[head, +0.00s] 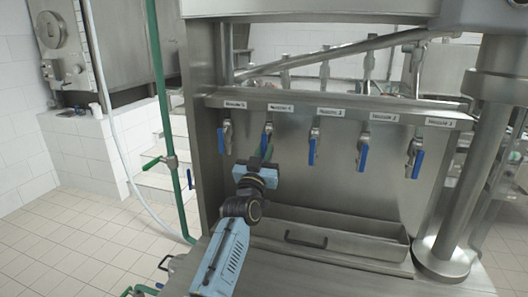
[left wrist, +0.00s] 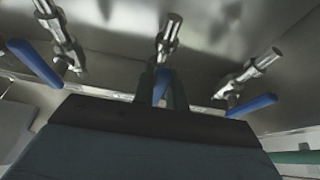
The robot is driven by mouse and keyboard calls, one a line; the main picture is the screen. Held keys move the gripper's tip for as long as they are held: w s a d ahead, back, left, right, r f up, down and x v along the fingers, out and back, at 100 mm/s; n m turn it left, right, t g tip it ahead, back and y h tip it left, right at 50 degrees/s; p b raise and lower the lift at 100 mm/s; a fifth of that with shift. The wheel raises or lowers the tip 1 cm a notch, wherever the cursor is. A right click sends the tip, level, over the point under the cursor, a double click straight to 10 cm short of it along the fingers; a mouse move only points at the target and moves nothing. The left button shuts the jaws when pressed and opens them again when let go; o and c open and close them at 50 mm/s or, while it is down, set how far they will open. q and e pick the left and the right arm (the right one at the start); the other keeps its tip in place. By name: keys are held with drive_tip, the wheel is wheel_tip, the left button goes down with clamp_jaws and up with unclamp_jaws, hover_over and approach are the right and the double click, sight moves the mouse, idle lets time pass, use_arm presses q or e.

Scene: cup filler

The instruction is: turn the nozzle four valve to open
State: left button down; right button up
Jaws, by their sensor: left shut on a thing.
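The nozzle four valve (head: 268,128) is second from the left in a row of valves under a steel ledge. Its blue handle (head: 264,143) points down, its lower part hidden by my gripper. My left gripper (head: 267,150) reaches up from below and is shut on this handle. In the left wrist view, the two dark green fingers (left wrist: 162,88) stand on either side of the blue handle (left wrist: 160,84), and the metal valve body (left wrist: 168,38) shows above them. My right gripper is not in view.
Neighbouring valves with blue handles hang close on both sides, one at the left (head: 221,140) and one at the right (head: 312,151). A steel tray (head: 350,245) sits below the row. A green pipe (head: 165,120) stands at the left and a thick steel column (head: 465,170) at the right.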

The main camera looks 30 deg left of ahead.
use_arm(q)
drive_tip(key=c, duration=1.4)
unclamp_jaws()
drive_tip(key=shift+c, duration=0.2)
drive_tip(key=shift+s, duration=0.1)
drive_tip(key=b+v, duration=0.2)
drive_tip(key=v, duration=1.1)
